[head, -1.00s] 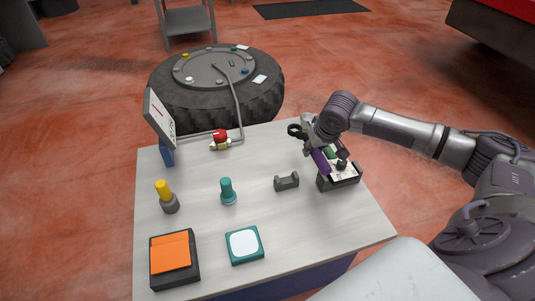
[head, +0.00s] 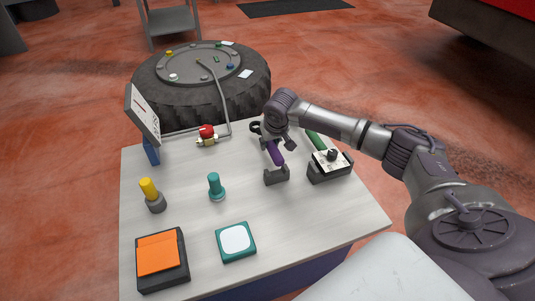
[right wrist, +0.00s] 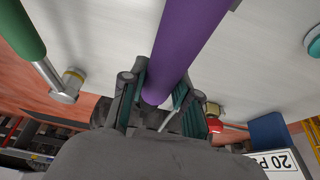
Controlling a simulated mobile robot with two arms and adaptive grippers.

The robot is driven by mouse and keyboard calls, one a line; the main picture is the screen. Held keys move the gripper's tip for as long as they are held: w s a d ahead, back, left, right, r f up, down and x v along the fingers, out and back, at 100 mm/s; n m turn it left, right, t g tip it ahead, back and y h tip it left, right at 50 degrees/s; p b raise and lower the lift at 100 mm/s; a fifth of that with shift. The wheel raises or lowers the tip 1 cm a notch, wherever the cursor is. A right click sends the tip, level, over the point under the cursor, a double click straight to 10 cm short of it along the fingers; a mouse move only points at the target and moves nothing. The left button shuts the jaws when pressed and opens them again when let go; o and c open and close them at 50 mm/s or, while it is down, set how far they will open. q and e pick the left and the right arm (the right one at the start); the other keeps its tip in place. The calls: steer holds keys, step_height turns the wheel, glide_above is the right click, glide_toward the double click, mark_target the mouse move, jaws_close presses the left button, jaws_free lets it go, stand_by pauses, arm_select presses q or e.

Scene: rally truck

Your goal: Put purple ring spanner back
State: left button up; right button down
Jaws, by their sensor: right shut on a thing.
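My right gripper (head: 272,142) is shut on the purple ring spanner (head: 277,154). The spanner's dark ring end (head: 255,127) sticks out on the far left side of the gripper. Its purple handle slopes toward the small dark grey notched holder (head: 276,176) on the table. The handle's near end is over or at this holder; I cannot tell if they touch. In the right wrist view the purple handle (right wrist: 185,45) runs between the fingers (right wrist: 160,100). My left gripper is not in view.
A black box (head: 330,172) with a black knob and a green-handled tool (head: 316,140) stand right of the holder. The white table (head: 190,225) also carries a teal post (head: 216,187), yellow post (head: 149,190), red valve (head: 207,133), orange-topped box (head: 162,255) and teal pad (head: 236,241).

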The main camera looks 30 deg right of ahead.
steer(key=shift+w+a+f, duration=0.15)
steer(key=shift+w, duration=0.2)
steer(key=shift+f, duration=1.8)
steer(key=c, duration=0.9)
jaws_free()
steer(key=shift+o, duration=0.2)
